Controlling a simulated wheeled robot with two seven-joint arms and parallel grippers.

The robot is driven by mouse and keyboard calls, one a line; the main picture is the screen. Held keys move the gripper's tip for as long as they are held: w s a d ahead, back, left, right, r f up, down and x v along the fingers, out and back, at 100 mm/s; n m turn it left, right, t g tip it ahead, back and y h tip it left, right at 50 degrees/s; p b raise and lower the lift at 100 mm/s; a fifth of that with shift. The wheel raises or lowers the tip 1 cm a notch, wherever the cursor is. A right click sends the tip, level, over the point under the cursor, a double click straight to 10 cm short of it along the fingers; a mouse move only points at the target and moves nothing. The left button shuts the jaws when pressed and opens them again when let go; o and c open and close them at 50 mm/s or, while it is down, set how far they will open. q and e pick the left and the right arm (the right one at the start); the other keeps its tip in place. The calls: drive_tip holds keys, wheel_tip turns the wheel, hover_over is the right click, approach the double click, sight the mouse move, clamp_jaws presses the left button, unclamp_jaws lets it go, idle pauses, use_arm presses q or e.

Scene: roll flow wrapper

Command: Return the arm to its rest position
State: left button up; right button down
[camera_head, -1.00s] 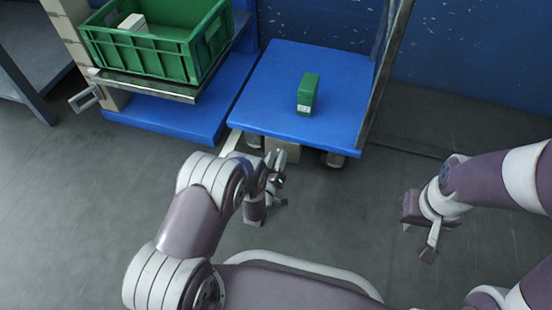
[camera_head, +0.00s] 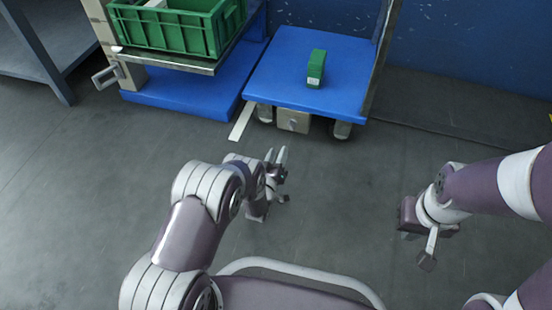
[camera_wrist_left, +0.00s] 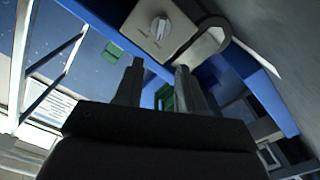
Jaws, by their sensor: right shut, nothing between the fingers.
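My left gripper (camera_head: 276,156) is over the floor in front of the blue cart, empty, its two fingers apart. In the left wrist view its fingers (camera_wrist_left: 159,90) also stand apart, with only background between them. My left arm is bent at the lower middle of the head view. My right gripper (camera_head: 428,250) is at the right, pointing down over bare floor, shut and empty.
A green crate (camera_head: 165,33) with a pale item inside sits on a metal-edged shelf at the upper left. A blue lower platform (camera_head: 185,104) is beneath it. A grey table (camera_head: 60,50) stands at the far left. Floor between the arms and cart is clear.

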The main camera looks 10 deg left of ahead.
idle(0.5)
use_arm(q)
wheel_tip(320, 180, up, 25)
drive_tip(key=w+m+g+p, duration=0.2)
drive_tip(key=g+p, duration=0.5)
drive_tip(key=p, duration=0.6)
drive_tip(key=s+a+r+m+g+y+p, duration=0.15)
drive_tip(key=s+r+g+p, duration=0.4)
drive_tip(key=s+r, duration=0.9)
drive_tip(key=s+a+r+m+g+h+p, duration=0.1)
drive_tip(key=s+r+m+g+p, duration=0.45)
drive_tip(key=s+r, duration=0.95)
wheel_tip(320, 180, up, 32)
drive_tip(key=s+n+t+p, duration=0.1)
drive_tip(key=s+n+p, duration=0.1)
drive_tip(key=p, duration=3.5)
drive_tip(key=shift+s+r+n+p, duration=0.15)
drive_tip(key=shift+s+n+p, duration=0.2)
drive_tip(key=shift+n, duration=0.25)
